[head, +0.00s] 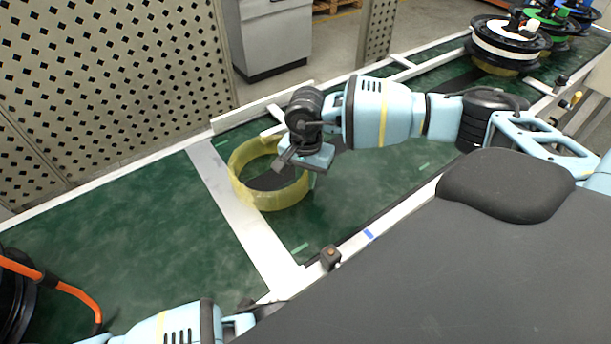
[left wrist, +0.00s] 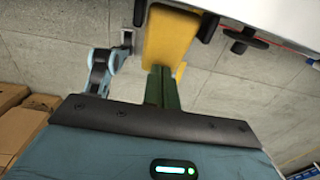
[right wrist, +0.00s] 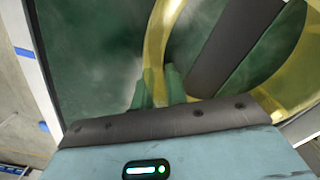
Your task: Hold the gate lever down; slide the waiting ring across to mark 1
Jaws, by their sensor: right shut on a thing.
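The ring (head: 278,201) is translucent yellow and stands on the green belt, its left part over a pale strip (head: 238,215) that crosses the belt. My right gripper (head: 312,178) is at the ring's right side. In the right wrist view its green fingers (right wrist: 160,88) are shut on the wall of the ring (right wrist: 157,45). My left gripper is hidden in the head view, its arm low at the bottom. In the left wrist view its green fingers (left wrist: 162,82) look closed together against a yellow block (left wrist: 170,40), perhaps the gate lever. Contact is unclear. I cannot read mark 1.
A hub with an orange cable (head: 70,290) is at the lower left. Pale rails edge the belt, with a small dark post (head: 330,257) on the near one.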

